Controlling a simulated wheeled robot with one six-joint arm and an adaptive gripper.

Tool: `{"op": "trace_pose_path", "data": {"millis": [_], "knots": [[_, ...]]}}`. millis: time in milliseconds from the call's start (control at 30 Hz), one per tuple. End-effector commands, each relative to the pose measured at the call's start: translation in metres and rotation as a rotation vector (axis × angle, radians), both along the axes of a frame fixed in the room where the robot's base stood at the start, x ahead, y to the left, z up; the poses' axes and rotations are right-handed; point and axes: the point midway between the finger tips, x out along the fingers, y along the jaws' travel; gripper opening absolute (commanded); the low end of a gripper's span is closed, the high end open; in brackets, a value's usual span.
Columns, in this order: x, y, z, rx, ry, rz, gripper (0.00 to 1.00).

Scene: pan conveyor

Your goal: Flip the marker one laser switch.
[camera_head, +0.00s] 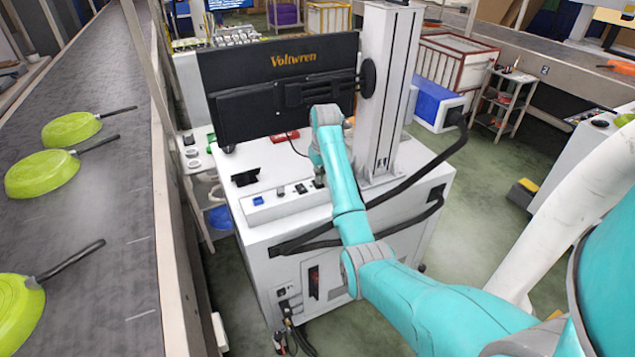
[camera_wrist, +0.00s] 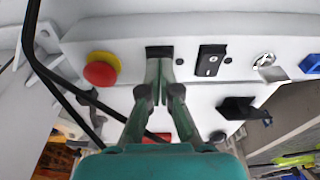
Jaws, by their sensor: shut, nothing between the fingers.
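The marker is a white cabinet (camera_head: 300,232) with a black Voltwren screen, standing beside the conveyor. Its sloped control panel carries a dark square switch (camera_wrist: 159,50), a black rocker switch (camera_wrist: 210,60) with white marks, a metal key-like switch (camera_wrist: 264,61) and a red button on a yellow base (camera_wrist: 102,69). No label shows which switch is the laser's. My gripper (camera_wrist: 160,66) is shut and empty, its fingertips at the dark square switch and partly covering it. I cannot tell whether they touch. In the head view my gripper (camera_head: 319,178) is at the panel's right end.
A conveyor (camera_head: 105,190) with green pans (camera_head: 42,173) runs along the left. A grey column (camera_head: 388,95) rises from the cabinet behind my arm, with black cables to its right. A blue block (camera_head: 258,201) sits at the panel's left end.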

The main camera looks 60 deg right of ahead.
Motion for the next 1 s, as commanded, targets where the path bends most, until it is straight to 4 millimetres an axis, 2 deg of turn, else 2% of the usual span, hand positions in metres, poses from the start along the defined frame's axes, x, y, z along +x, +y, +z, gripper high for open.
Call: {"op": "trace_pose_path", "data": {"millis": [1000], "knots": [[0.0,0.0,-0.0097,-0.001,-0.001,0.0,0.0]]}}
